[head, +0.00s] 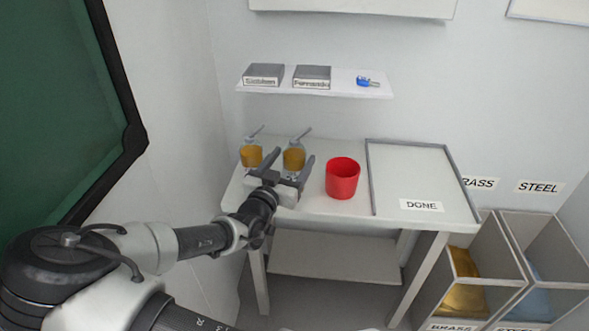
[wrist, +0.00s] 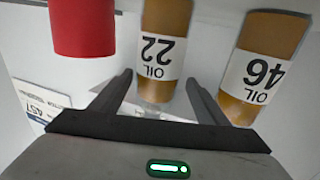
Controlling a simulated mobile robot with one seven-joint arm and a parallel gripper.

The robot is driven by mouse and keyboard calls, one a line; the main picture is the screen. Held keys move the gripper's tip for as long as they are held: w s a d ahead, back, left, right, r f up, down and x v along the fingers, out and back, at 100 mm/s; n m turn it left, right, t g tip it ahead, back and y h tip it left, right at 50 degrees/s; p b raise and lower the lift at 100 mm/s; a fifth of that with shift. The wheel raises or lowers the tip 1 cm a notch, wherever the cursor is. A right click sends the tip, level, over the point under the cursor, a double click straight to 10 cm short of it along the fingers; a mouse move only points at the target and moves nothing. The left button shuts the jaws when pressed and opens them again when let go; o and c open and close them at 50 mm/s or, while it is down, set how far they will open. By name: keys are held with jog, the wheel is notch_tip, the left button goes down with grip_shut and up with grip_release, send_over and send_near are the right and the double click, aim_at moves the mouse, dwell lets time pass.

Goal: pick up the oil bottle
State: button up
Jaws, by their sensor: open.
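Two amber oil bottles with grey spouts stand on the white table. The right one (head: 294,159) is labelled OIL 22 in the wrist view (wrist: 163,45). The left one (head: 250,155) is labelled OIL 46 in the wrist view (wrist: 262,62). My gripper (head: 287,168) is open at the front of the OIL 22 bottle. In the wrist view the open fingers (wrist: 162,85) lie on either side of that bottle's near end. I cannot tell if they touch it. The OIL 46 bottle is outside the fingers, close to one of them.
A red cup (head: 343,178) stands right of my gripper and shows in the wrist view (wrist: 82,28). A DONE tray (head: 389,214) lies farther right. A shelf (head: 345,92) with two boxes and a blue item hangs above. BRASS and STEEL bins (head: 485,240) stand at right.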

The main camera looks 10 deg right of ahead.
jog(key=x, duration=0.4)
jog(key=shift+w+d+b, duration=0.25)
jog(key=shift+d+b, duration=0.1)
jog(key=shift+d, duration=0.05)
jog(key=c, duration=1.4)
